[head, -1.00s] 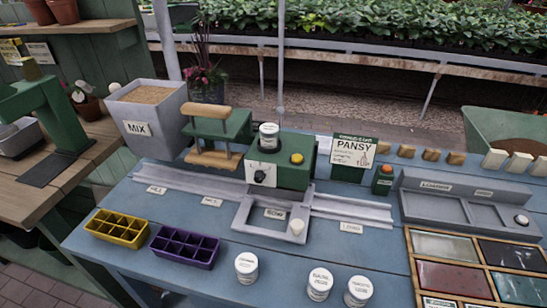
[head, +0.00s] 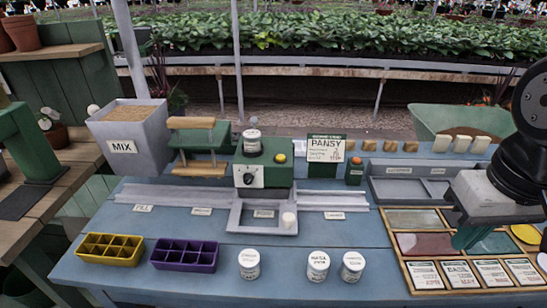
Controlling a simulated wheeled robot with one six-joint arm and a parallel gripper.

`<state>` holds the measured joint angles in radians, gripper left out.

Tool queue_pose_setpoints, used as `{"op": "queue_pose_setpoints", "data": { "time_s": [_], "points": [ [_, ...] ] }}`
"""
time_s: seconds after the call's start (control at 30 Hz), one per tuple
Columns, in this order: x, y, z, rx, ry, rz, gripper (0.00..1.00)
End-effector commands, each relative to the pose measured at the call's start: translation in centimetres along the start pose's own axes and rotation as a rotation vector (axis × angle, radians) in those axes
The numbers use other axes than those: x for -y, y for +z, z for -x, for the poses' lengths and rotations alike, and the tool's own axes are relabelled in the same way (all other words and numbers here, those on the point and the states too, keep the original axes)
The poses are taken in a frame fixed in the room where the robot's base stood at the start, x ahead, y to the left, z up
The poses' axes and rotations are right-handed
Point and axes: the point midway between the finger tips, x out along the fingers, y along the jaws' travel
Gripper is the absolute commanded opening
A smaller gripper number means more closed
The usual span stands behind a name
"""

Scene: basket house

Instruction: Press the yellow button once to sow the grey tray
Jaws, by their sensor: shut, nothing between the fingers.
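The yellow button (head: 281,158) sits on top of the green sowing machine (head: 264,172), right of a white-lidded jar (head: 252,141) and above the dial on the machine's front. I cannot make out a grey celled tray. A grey open frame (head: 233,217) lies on the bench under the machine, with a small white cylinder at its right. My gripper (head: 466,240) hangs at the right, its green fingers shut and empty, above a wooden-framed case (head: 397,252) of coloured compartments. It is well away from the button.
A yellow (head: 108,249) and a purple (head: 184,255) celled tray stand at the bench's front left. Several white-lidded jars (head: 318,265) stand at the front. A small green box with an orange button (head: 355,170) stands beside the PANSY sign (head: 325,155). A MIX bin (head: 130,140) is at left.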

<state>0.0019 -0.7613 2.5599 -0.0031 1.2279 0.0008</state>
Motion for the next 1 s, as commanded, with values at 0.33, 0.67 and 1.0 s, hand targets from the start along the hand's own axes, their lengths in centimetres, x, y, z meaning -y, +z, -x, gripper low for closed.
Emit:
{"op": "queue_pose_setpoints", "data": {
  "time_s": [0.33, 0.67, 1.0],
  "points": [
    [6.2, -10.9, 0.6, -0.158, -0.166, 0.007, 0.00],
    [19.4, -27.9, -0.6, -0.407, -0.420, -0.116, 0.00],
    [24.9, -33.9, -2.2, -0.506, -0.498, -0.212, 0.00]
  ]
}}
